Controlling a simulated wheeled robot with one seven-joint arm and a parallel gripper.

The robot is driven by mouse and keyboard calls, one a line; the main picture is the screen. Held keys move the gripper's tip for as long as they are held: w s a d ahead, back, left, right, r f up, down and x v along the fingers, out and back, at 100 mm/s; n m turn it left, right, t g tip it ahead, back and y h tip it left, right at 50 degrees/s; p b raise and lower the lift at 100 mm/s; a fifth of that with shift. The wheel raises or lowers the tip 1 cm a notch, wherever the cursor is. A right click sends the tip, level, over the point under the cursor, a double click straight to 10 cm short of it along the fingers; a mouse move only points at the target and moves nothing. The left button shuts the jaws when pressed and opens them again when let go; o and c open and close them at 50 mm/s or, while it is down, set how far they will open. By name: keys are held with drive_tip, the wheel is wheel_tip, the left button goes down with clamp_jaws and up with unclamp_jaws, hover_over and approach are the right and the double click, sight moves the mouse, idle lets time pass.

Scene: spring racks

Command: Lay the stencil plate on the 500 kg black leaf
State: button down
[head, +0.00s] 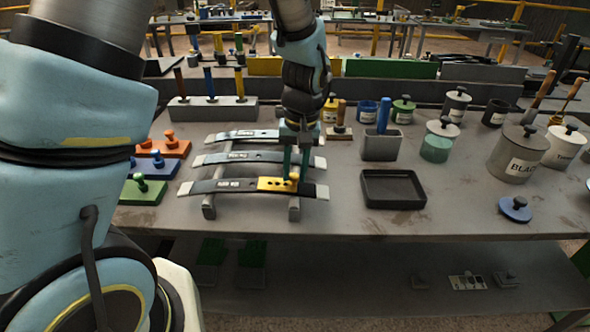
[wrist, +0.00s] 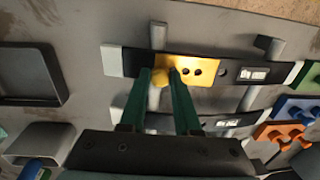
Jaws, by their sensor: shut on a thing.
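The stencil plate (head: 268,184) is a small yellow plate with a row of dark holes and a knob at one end. It also shows in the wrist view (wrist: 203,73). My gripper (head: 295,176) points down with its green fingers (wrist: 160,76) shut on the plate's knob. The plate is over the nearest dark leaf (head: 208,187), lined up along it, right of its white label (wrist: 254,74). I cannot tell whether it touches the leaf. The label is too small to read. Two more labelled leaves, the middle (head: 215,158) and the far (head: 222,136), lie behind.
The leaves rest across a grey rack (head: 209,207). Orange (head: 172,146), blue (head: 152,165) and green (head: 143,190) knobbed blocks stand to the left.

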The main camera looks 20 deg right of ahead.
drive_tip(key=shift+f, duration=0.15)
drive_tip(key=shift+c, duration=0.3)
unclamp_jaws()
drive_tip(key=shift+r, duration=0.2)
drive_tip(key=shift+r+p, duration=2.85)
drive_tip(key=shift+r, duration=0.55)
